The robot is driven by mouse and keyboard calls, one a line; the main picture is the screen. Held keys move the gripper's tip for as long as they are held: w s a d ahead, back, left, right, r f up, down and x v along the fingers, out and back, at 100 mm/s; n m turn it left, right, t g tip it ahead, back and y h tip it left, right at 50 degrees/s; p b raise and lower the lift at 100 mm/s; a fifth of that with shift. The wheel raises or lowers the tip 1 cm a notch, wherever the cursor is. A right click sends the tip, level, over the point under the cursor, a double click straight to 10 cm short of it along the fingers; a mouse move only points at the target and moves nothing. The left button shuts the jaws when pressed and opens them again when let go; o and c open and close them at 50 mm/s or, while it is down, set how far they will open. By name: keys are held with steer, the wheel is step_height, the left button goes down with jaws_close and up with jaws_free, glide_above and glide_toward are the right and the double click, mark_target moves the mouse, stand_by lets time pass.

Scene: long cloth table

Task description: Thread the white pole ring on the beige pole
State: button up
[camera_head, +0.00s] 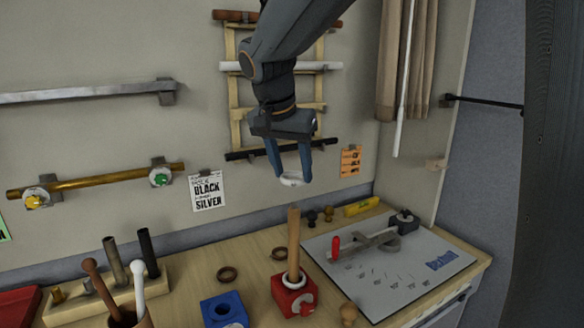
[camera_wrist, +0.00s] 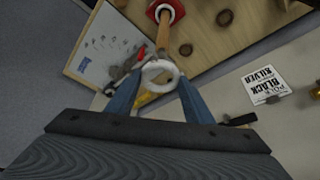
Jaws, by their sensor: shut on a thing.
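The white pole ring (camera_head: 291,181) is held between the fingertips of my gripper (camera_head: 289,174), in the air above the table. In the wrist view the ring (camera_wrist: 159,72) sits between the two blue fingers of my gripper (camera_wrist: 157,76), its hole visible. The beige pole (camera_head: 294,243) stands upright in a red base (camera_head: 283,299), and a whitish ring (camera_head: 288,285) is around its foot. In the head view the held ring is above the pole's top, apart from it. In the wrist view the pole (camera_wrist: 163,32) reaches up to the ring's far edge in the picture; depth is unclear.
A blue block (camera_head: 223,308), brown rings (camera_head: 228,274) and a grey board (camera_head: 400,290) with tools surround the base. A wooden rack (camera_head: 150,292) with dark rods and a cup with sticks stand left. Wall poles (camera_head: 100,182) and a wooden frame are behind my gripper.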

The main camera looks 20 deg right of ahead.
mark_target(292, 205)
steer(key=shift+f+b, duration=2.95)
steer(key=shift+f, duration=1.5)
steer(key=o, duration=1.1)
steer(key=b+v, duration=0.1)
steer(key=v, duration=0.6)
steer(key=shift+r+b, duration=0.35)
steer(key=shift+b, duration=0.05)
steer(key=shift+s+a, duration=0.1)
steer(key=s+d+f+n+g+y, duration=0.1)
steer(key=s+f+n, duration=0.3)
steer(key=f, duration=1)
steer(key=s+d+f+n+g+y, duration=0.1)
steer(key=s+f+n, duration=0.3)
steer(key=s+f, duration=0.5)
step_height(292, 205, down, 5)
steer(key=shift+d+f+y, duration=0.15)
steer(key=shift+d+y, duration=0.2)
steer(key=shift+y, duration=0.15)
